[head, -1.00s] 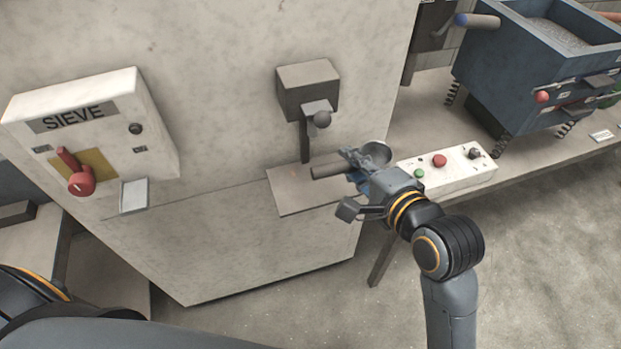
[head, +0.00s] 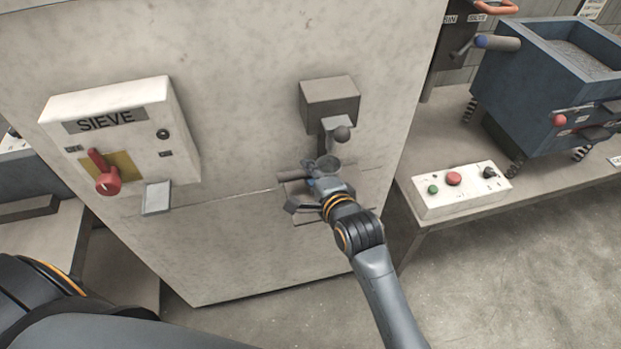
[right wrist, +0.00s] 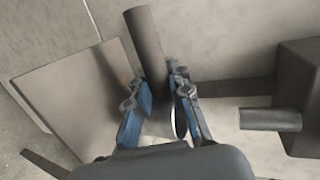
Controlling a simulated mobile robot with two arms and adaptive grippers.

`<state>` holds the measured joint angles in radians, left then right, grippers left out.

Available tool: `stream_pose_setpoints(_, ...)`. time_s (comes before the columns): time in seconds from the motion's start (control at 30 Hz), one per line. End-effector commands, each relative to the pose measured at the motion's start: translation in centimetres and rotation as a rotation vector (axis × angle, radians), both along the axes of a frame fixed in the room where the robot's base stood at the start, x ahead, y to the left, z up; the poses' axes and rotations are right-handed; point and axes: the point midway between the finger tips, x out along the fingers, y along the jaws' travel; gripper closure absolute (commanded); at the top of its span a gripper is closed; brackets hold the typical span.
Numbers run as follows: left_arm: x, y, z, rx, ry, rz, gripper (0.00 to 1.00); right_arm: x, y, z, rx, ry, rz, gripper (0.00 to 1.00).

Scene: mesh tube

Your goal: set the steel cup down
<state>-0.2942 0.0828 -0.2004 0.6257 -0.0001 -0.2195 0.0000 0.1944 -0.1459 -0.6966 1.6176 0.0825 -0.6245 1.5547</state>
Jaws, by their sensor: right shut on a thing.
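The steel cup (head: 329,163) is in my right gripper (head: 318,180) in the head view, below the tap-like fixture's round knob. Its grey-brown handle (head: 292,176) points left, and in the right wrist view the handle (right wrist: 147,45) stands out beyond my right gripper (right wrist: 160,98). The blue fingers are shut on the cup. The fingers and arm hide much of its body. The small plate (head: 306,218) on the cabinet front lies below the cup, mostly covered by the gripper. I cannot tell whether cup and plate touch. My left gripper is out of view.
A SIEVE switch box (head: 120,130) is at the left. A button box (head: 462,190) and a blue sieve machine (head: 545,95) stand on the bench at the right.

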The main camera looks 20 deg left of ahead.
Motion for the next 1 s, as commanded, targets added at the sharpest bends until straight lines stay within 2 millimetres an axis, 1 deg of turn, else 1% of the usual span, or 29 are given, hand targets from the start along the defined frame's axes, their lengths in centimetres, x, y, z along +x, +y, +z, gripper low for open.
stream_pose_setpoints(0.03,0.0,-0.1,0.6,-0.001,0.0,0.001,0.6,0.0,-0.2,-0.9,-0.009,0.002,0.0,1.0)
stream_pose_setpoints(0.1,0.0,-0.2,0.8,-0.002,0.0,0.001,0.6,0.0,-0.2,-1.7,-0.008,0.001,0.0,1.0)
stream_pose_setpoints(0.2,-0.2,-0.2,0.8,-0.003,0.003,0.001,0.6,0.0,-0.2,-2.4,-0.003,0.0,-0.001,1.0)
stream_pose_setpoints(0.53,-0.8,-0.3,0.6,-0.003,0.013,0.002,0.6,-0.1,-0.2,-2.7,-0.001,0.001,-0.001,1.0)
stream_pose_setpoints(0.57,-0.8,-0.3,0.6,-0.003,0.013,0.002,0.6,-0.1,-0.2,-2.8,-0.004,0.002,0.0,0.76)
stream_pose_setpoints(0.6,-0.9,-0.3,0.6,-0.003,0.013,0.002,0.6,-0.1,-0.2,-2.8,-0.004,0.002,-0.001,0.68)
stream_pose_setpoints(0.67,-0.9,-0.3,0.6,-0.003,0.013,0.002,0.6,-0.1,-0.2,-2.8,-0.004,0.002,-0.001,0.58)
stream_pose_setpoints(0.93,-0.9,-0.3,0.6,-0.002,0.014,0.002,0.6,-0.1,-0.2,-2.7,-0.004,0.002,-0.001,0.58)
stream_pose_setpoints(1.0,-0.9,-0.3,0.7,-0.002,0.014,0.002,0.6,-0.1,-0.2,-2.5,-0.005,0.001,-0.001,0.58)
